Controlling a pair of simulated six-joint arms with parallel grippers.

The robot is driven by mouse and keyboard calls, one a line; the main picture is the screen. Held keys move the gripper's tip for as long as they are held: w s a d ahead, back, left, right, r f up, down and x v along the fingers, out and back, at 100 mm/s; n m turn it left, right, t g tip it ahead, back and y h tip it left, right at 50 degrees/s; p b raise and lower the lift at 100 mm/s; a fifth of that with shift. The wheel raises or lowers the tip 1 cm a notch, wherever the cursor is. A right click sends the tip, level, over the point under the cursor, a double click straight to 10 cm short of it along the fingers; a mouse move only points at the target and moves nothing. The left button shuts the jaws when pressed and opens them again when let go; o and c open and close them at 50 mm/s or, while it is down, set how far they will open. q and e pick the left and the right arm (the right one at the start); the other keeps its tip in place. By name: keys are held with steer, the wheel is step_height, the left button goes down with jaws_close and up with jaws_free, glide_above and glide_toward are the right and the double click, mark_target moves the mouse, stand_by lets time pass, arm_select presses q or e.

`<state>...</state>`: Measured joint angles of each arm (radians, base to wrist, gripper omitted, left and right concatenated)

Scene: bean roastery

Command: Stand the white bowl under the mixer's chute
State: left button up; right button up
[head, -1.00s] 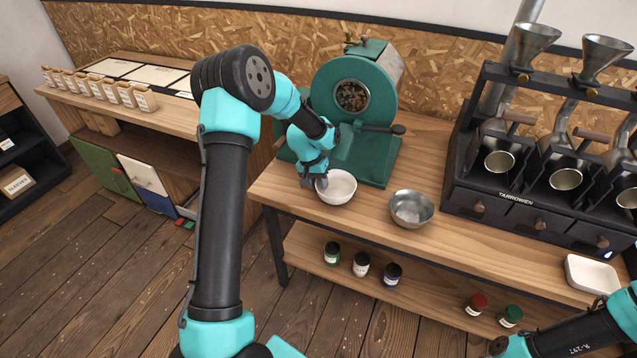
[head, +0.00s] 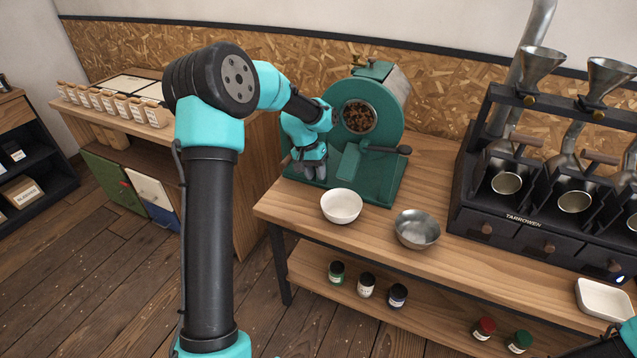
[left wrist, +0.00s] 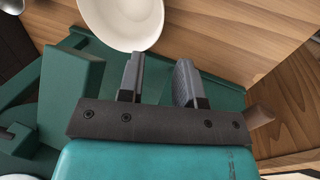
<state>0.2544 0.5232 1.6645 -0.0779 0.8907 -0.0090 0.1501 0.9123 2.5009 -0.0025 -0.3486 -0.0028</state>
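The white bowl (head: 342,207) stands upright on the wooden bench, in front of the green mixer (head: 385,108). The mixer has a round window with brown beans. A green sloped part (head: 349,161), which looks like the chute, juts toward the front, and the bowl stands forward of it. My left gripper (head: 311,174) is behind and left of the bowl, close to the mixer's left side. In the left wrist view its two fingers (left wrist: 158,82) are apart with nothing between them. The bowl (left wrist: 122,18) lies just beyond the fingertips there, seemingly not touched. My right gripper is outside the picture.
A steel bowl (head: 416,229) stands right of the white bowl. A black roaster rack (head: 520,221) with funnels and cups fills the right. A white tray (head: 603,299) lies at the far right. Jars (head: 367,286) stand on the lower shelf. A mixer handle (head: 390,150) sticks out right.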

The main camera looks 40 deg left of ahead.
arm_select(q)
steer(key=shift+a+r, duration=0.1)
steer(key=shift+r, duration=0.15)
stand_by(0.3)
